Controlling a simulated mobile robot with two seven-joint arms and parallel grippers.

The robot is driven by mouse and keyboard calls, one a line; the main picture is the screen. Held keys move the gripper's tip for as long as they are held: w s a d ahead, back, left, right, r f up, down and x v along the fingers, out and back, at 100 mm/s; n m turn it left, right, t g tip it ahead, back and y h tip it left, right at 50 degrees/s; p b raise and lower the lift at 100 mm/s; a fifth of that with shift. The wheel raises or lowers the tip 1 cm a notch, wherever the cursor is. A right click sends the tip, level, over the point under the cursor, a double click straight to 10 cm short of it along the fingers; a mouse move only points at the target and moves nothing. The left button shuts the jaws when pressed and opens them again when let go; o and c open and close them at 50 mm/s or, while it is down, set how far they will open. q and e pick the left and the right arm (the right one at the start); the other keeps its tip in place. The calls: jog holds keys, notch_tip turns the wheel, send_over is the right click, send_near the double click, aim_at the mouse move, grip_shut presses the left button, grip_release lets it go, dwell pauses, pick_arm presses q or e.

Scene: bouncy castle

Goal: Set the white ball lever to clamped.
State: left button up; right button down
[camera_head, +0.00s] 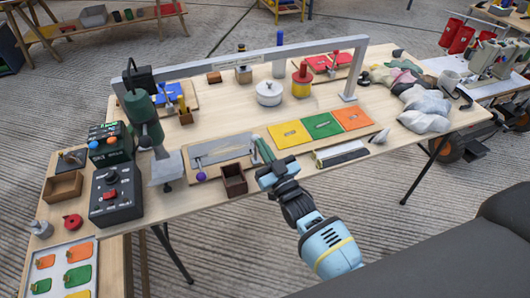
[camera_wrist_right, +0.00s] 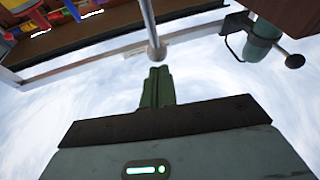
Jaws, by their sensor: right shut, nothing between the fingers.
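My right gripper (camera_head: 261,143) reaches in from the lower right over the front of the wooden table. Its green fingers are shut and empty. In the right wrist view the closed fingertips (camera_wrist_right: 158,72) point at a pale ball (camera_wrist_right: 157,52) on the end of a thin straight rod, apparently the white ball lever. The ball is just beyond the tips; I cannot tell whether they touch. In the head view I cannot make out the white ball near my fingers. A purple ball lever (camera_head: 201,176) stands by a grey metal plate (camera_head: 222,151). My left gripper is not in view.
A small dark wooden box (camera_head: 233,181) stands left of my right gripper. Yellow, green and orange panels (camera_head: 322,125) lie right of it. A green machine (camera_head: 143,117) and black control box (camera_head: 116,194) stand at the left. A grey frame (camera_head: 267,51) spans the table.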

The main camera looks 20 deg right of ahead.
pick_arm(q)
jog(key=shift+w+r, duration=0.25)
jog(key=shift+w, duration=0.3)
pick_arm(e)
jog(key=shift+w+r, duration=0.2)
jog(key=shift+w, duration=0.15)
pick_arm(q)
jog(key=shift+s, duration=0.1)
pick_arm(e)
jog(key=shift+s, duration=0.15)
